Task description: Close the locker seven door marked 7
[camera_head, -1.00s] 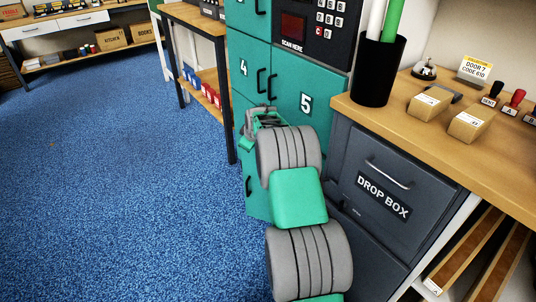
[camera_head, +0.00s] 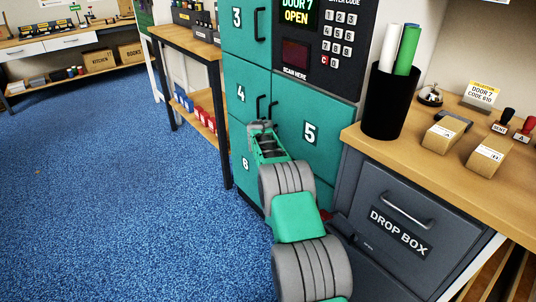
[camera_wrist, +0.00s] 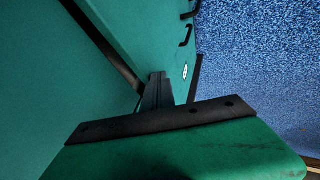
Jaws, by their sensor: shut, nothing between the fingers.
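The teal locker block (camera_head: 338,110) shows doors marked 3, 4, 5 and, low down, what looks like 6. The number 7 is not readable on any door; my arm covers the area below door 5 (camera_head: 310,132). My gripper (camera_head: 262,126) is shut and empty, in front of the lockers just below the handles of doors 4 and 5. In the wrist view its dark fingers (camera_wrist: 158,92) are together between teal surfaces. A large teal panel (camera_wrist: 45,80) fills the left; whether it is door 7 I cannot tell. A teal face with dark handles (camera_wrist: 187,35) lies beyond.
The locker screen (camera_head: 297,12) reads DOOR 7 OPEN. A dark drop box cabinet (camera_head: 385,190) and wooden counter (camera_head: 430,160) stand close on the right. A wooden shelf table (camera_head: 190,42) stands on the left. Blue carpet (camera_head: 110,170) is clear at left.

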